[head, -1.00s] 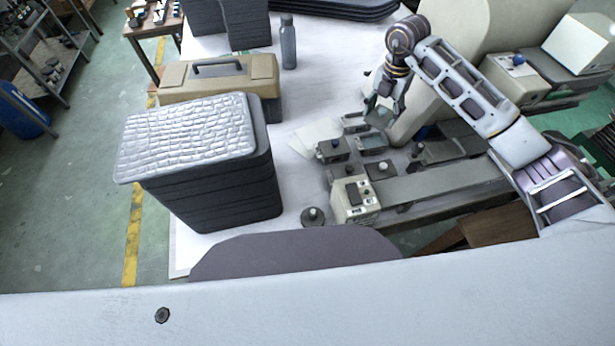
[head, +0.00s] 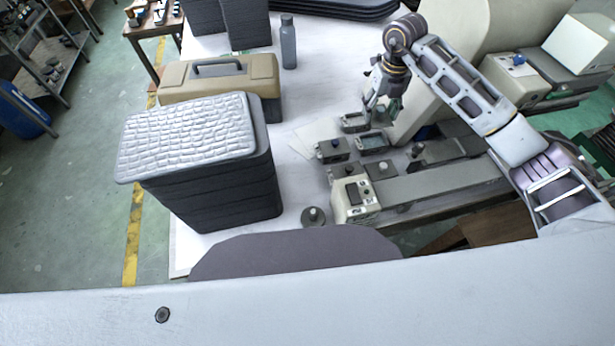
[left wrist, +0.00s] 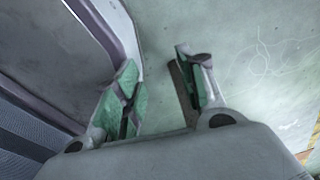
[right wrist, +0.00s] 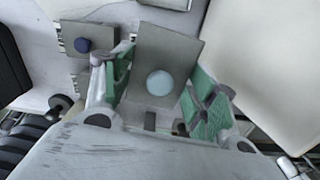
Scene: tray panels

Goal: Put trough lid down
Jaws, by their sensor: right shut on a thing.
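My right gripper (head: 380,105) is over the far end of the group of small troughs. In the right wrist view it is shut on a grey square lid (right wrist: 165,50) with a pale blue round knob (right wrist: 160,83). In the head view the lid is hard to make out. Below it stand open troughs (head: 373,142), (head: 353,123); whether the lid touches one I cannot tell. A lidded trough (head: 333,151) with a dark blue knob stands nearby and also shows in the right wrist view (right wrist: 88,38). My left gripper (left wrist: 160,85) is open and empty above the floor.
A tall stack of dark trays with a silver quilted top (head: 190,138) stands at left. Behind it are a tan toolbox (head: 220,85) and a grey bottle (head: 288,45). A large beige machine (head: 450,30) bounds the right. Pale table surface lies clear left of the troughs.

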